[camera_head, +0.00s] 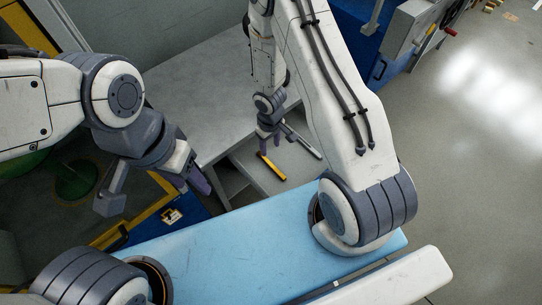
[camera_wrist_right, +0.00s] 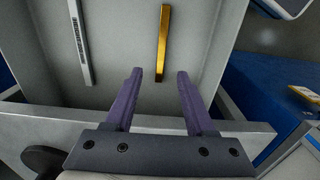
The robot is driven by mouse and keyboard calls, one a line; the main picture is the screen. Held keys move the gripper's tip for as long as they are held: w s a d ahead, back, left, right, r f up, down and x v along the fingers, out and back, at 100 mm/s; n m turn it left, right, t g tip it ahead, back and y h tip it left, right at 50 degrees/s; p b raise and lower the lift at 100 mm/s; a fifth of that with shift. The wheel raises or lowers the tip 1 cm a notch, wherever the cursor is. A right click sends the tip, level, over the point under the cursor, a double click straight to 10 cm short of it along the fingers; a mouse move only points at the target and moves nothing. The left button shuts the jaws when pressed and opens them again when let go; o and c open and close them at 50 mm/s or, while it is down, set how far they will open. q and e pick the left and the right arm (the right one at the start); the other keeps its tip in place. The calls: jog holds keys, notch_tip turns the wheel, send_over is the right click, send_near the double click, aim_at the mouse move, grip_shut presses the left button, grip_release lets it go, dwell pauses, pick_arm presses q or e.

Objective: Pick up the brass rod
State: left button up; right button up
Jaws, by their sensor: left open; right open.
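The brass rod (camera_head: 271,166) is a short golden bar lying on a grey surface near the middle of the head view. In the right wrist view the rod (camera_wrist_right: 162,43) lies upright in the picture on the floor of a grey drawer or tray, beyond the fingertips. My right gripper (camera_wrist_right: 158,75) is open and empty, its two purple fingers apart, with the rod roughly in line with the gap. In the head view my right gripper (camera_head: 268,143) is close to the rod's upper end. My left gripper (camera_head: 155,190) is open and empty at the left, away from the rod.
A grey metal bar (camera_wrist_right: 80,42) lies left of the rod in the right wrist view. The tray's front wall (camera_wrist_right: 60,118) runs close under the right fingers. A grey worktop (camera_head: 195,95) stands behind. My blue and white body parts fill the foreground.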

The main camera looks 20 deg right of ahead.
jog(key=b, duration=0.6)
send_over(271, 164)
notch_tip(271, 164, down, 6)
jog(key=shift+w+r, duration=0.15)
jog(key=f+b, duration=0.1)
jog(key=b, duration=0.1)
jog(key=f+b, duration=0.1)
jog(key=f, duration=0.1)
jog(key=f+b, duration=0.2)
jog(key=shift+s+f+b, duration=0.1)
jog(key=shift+s+b, duration=0.15)
jog(key=shift+b, duration=0.05)
grip_shut()
dwell(0.7)
